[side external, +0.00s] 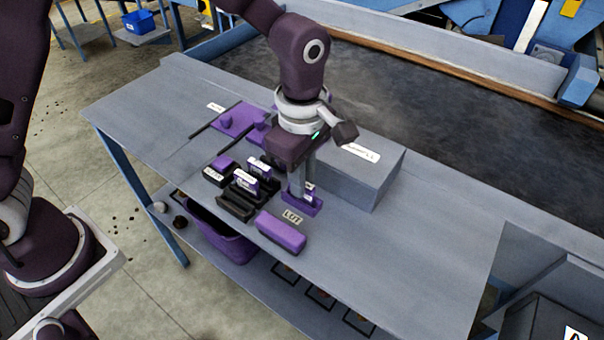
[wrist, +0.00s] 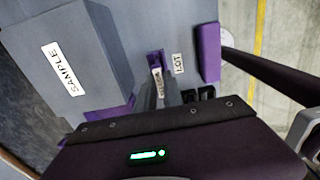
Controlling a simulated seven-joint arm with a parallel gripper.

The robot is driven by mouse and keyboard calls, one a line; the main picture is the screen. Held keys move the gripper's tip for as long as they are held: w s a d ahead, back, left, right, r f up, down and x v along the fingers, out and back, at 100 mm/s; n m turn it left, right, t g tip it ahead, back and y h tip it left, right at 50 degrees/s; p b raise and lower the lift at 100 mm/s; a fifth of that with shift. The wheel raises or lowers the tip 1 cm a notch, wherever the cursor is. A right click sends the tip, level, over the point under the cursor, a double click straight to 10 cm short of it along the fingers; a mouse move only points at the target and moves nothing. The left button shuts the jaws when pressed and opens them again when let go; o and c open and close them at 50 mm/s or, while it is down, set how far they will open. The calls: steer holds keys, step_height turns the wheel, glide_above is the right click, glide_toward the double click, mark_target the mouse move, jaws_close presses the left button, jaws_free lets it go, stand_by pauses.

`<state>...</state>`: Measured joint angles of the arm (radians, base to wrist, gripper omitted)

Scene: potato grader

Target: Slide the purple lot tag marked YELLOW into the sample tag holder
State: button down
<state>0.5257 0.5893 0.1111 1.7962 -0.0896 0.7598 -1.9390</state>
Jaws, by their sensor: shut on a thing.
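My gripper (side external: 304,186) points down over the table beside the grey box and is shut on a small purple tag with a white label (side external: 310,187). The label also shows between the fingertips in the wrist view (wrist: 157,81); its wording is too small to read. A low purple piece (side external: 316,204) lies under the fingertips and also shows in the wrist view (wrist: 154,57). I cannot tell whether the tag is seated in it. The grey box marked SAMPLE (wrist: 66,66) stands close by, with purple at its foot (wrist: 122,109), partly hidden by my gripper.
A black rack (side external: 235,205) with purple tags (side external: 258,168) stands left of my gripper. A purple block (side external: 281,231) lies near the front edge beside a LOT label (side external: 292,216). A purple plate (side external: 238,121) lies farther back. The table's right part is clear.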

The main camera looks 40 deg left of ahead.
steer(key=shift+f, duration=0.2)
steer(key=c, duration=1.4)
jaws_free()
steer(key=shift+o, duration=0.5)
steer(key=shift+o, duration=1.2)
step_height(320, 180, up, 7)
steer(key=shift+f, duration=0.2)
steer(key=shift+r, duration=0.25)
